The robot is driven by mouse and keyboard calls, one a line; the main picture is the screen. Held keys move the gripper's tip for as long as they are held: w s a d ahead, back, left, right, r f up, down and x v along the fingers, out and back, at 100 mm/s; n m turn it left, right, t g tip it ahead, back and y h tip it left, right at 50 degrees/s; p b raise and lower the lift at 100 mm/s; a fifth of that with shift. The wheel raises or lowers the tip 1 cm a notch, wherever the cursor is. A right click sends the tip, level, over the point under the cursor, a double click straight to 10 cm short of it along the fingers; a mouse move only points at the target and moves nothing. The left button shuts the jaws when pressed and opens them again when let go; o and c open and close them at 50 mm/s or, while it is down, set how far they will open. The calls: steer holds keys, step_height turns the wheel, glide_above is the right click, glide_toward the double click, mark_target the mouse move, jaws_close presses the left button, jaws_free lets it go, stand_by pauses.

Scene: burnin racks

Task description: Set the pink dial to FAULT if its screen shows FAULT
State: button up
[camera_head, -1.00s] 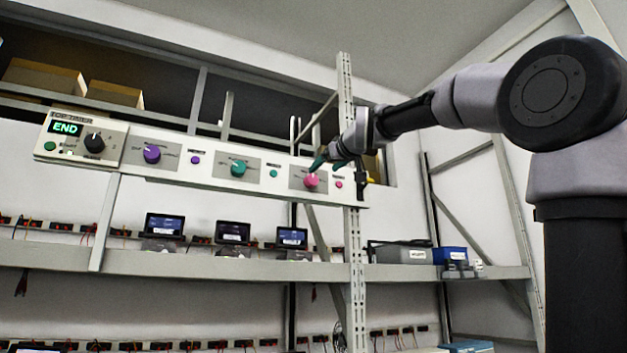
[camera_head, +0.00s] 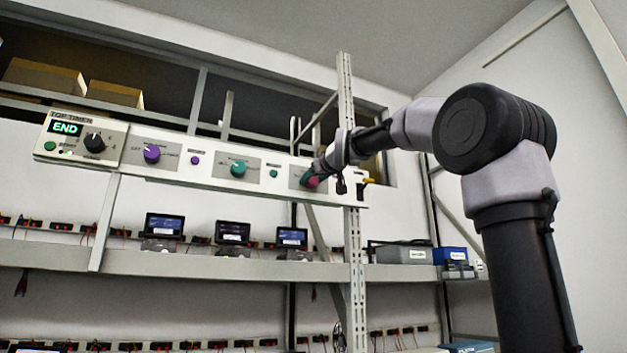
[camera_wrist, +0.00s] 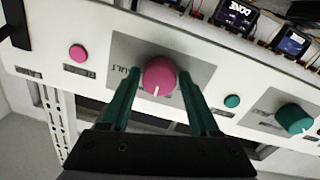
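The pink dial (camera_wrist: 159,76) sits on a grey plate at the right end of the long white panel; in the head view it (camera_head: 312,182) is partly covered by my gripper (camera_head: 319,170). In the wrist view my gripper (camera_wrist: 157,74) has its two green fingers on either side of the dial, open, with small gaps visible. The dial's white mark points toward the bottom of the wrist view. A label ending in "ULT" is left of the dial. A screen (camera_wrist: 237,15) at the wrist view's upper right appears to read DONE; a second screen (camera_wrist: 292,43) is too small to read.
The panel (camera_head: 215,182) also carries a teal dial (camera_head: 238,169), a purple dial (camera_head: 152,154), a black dial (camera_head: 95,142) by a display reading END, and small buttons. A rack post (camera_head: 352,250) stands near my gripper. Three screens (camera_head: 232,232) sit on the shelf below.

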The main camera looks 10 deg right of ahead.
jaws_close()
steer(key=shift+m, duration=0.3)
steer(key=m, duration=0.9)
steer(key=shift+d+m, duration=0.1)
steer(key=shift+m, duration=0.2)
steer(key=shift+m+g, duration=0.3)
steer(key=shift+m, duration=1.2)
